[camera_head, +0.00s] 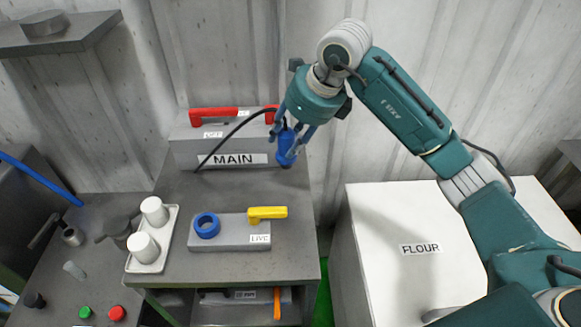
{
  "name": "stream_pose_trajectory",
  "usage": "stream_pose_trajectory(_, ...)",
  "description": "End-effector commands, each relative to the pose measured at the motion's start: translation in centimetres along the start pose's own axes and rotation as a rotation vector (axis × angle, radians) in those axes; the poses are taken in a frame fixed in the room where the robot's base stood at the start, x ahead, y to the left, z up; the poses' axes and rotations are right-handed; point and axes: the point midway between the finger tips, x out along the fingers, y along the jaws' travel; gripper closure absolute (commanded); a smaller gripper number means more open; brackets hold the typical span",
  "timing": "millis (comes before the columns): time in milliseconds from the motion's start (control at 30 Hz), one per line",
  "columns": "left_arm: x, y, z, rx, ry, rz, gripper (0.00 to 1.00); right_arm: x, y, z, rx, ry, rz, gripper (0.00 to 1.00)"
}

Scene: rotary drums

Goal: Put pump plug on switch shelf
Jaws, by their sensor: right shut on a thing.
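My right gripper (291,135) points down, shut on a blue pump plug (286,154) with a black cable (232,134) curving off to the left. The plug is held at the right end of the grey MAIN box (190,152), near the back right of a grey bench top (225,183). I cannot tell whether the plug touches the surface behind or below it. A blue ring-shaped socket (207,225) sits on a low grey LIVE box (232,243) in front. I cannot tell which surface is the switch shelf. My left gripper is not in view.
The LIVE box has a yellow handle (267,213); the MAIN box has a red one (213,114). A white tray (168,243) with two white cups is at left. A white FLOUR box (385,225) stands right. A wall shelf (85,30) is at upper left.

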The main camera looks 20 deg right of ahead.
Motion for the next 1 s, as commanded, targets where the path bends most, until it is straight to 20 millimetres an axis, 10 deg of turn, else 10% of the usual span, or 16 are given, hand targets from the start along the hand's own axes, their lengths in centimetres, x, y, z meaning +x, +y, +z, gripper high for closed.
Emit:
stream_pose_trajectory(300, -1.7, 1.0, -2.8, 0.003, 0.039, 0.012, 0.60, 5.5, 0.2, -2.6, 0.001, 0.000, 0.001, 0.91)
stream_pose_trajectory(1000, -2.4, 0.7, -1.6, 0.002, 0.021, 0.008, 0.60, 9.6, 0.2, -4.5, 0.000, -0.002, -0.001, 0.91)
